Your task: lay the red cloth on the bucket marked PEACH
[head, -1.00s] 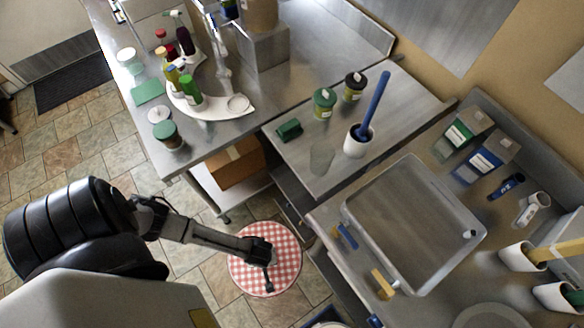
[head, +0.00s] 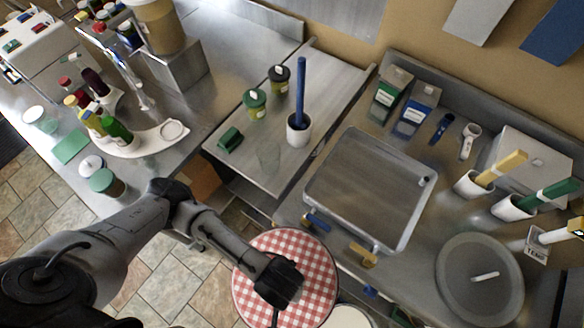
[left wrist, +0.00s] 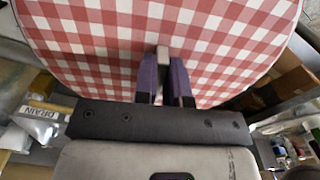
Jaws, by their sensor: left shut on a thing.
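The red-and-white checked cloth (head: 312,262) is a flat round sheet in the lower middle of the head view, beside the counter's front edge and above the floor. My left gripper (head: 278,284) is at its near-left part. In the left wrist view the cloth (left wrist: 90,45) fills the top, and my left gripper (left wrist: 166,70) has its fingers shut on it. No bucket with a readable PEACH mark shows. My right gripper is not in view.
A white round top (head: 348,318) shows partly beyond the cloth, at the bottom edge. White holders (head: 470,184) with coloured-handled tools stand at the right. Tiled floor (head: 150,285) lies left of the cloth.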

